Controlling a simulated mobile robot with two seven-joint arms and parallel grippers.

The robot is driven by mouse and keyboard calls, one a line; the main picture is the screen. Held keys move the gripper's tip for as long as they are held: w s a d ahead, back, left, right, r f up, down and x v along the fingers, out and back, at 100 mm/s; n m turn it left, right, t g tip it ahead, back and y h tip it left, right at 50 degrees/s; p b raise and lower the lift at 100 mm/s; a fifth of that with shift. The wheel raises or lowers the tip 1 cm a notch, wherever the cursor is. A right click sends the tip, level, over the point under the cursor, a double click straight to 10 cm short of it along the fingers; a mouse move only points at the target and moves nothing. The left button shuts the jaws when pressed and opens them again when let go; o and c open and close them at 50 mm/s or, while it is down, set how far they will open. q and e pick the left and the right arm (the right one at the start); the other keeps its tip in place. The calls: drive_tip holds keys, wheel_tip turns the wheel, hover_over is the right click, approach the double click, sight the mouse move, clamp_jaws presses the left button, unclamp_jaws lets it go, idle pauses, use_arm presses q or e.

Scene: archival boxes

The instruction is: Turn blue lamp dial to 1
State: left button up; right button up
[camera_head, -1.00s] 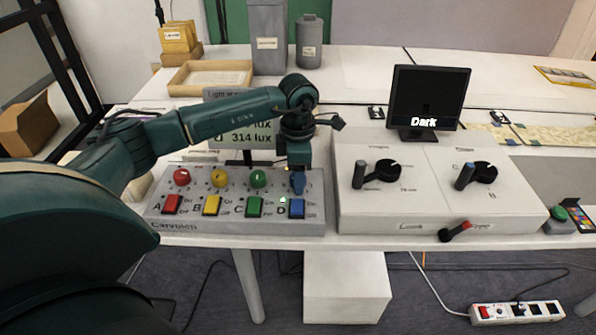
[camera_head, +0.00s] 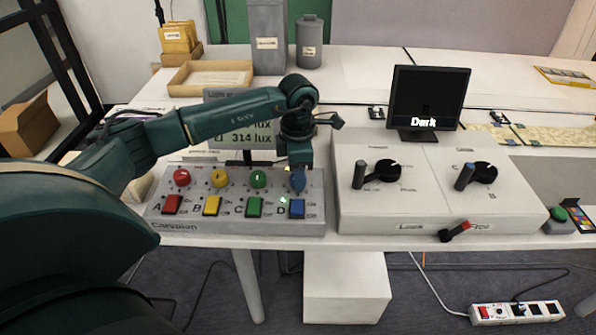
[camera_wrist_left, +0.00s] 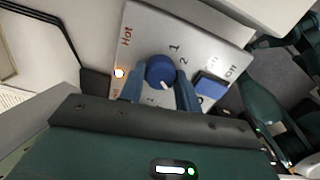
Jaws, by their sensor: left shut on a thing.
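The blue lamp dial (camera_head: 298,180) sits at the right end of the dial row on the grey lamp panel (camera_head: 235,226), above the blue switch (camera_head: 297,208). In the left wrist view the blue dial (camera_wrist_left: 160,71) is round, with a pale mark on its right part, and the numbers 1 and 2 are printed beside it. My left gripper (camera_wrist_left: 160,88) is shut on the dial, one finger on each side. In the head view the gripper (camera_head: 299,166) comes down onto the dial from above and hides part of it. My right gripper is in neither view.
Red (camera_head: 182,177), yellow (camera_head: 219,178) and green (camera_head: 258,179) dials stand left of the blue one, with coloured switches below. A lux display (camera_head: 250,138) stands behind, partly hidden by my arm. A white box with black cranks (camera_head: 385,170) stands to the right.

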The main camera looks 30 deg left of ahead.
use_arm(q)
drive_tip(key=n, duration=0.3)
drive_tip(key=shift+n+p, duration=0.35)
drive_tip(key=shift+n, duration=0.05)
drive_tip(key=n, duration=0.2)
drive_tip(key=shift+n, duration=0.4)
drive_tip(key=n+p, duration=0.1)
drive_tip(key=n, duration=0.2)
drive_tip(key=shift+r+n, duration=0.1)
drive_tip(key=shift+n, duration=0.2)
drive_tip(key=n+p, duration=0.1)
drive_tip(key=n, duration=0.2)
drive_tip(key=shift+n, duration=0.3)
drive_tip(key=n+p, duration=0.2)
drive_tip(key=n, duration=0.3)
drive_tip(key=n+p, duration=0.1)
drive_tip(key=n, duration=0.2)
drive_tip(key=shift+n+p, duration=0.3)
drive_tip(key=shift+n, duration=0.4)
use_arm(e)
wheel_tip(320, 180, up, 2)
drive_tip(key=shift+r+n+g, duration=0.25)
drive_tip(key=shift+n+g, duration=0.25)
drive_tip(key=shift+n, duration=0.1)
use_arm(q)
drive_tip(key=shift+n, duration=0.3)
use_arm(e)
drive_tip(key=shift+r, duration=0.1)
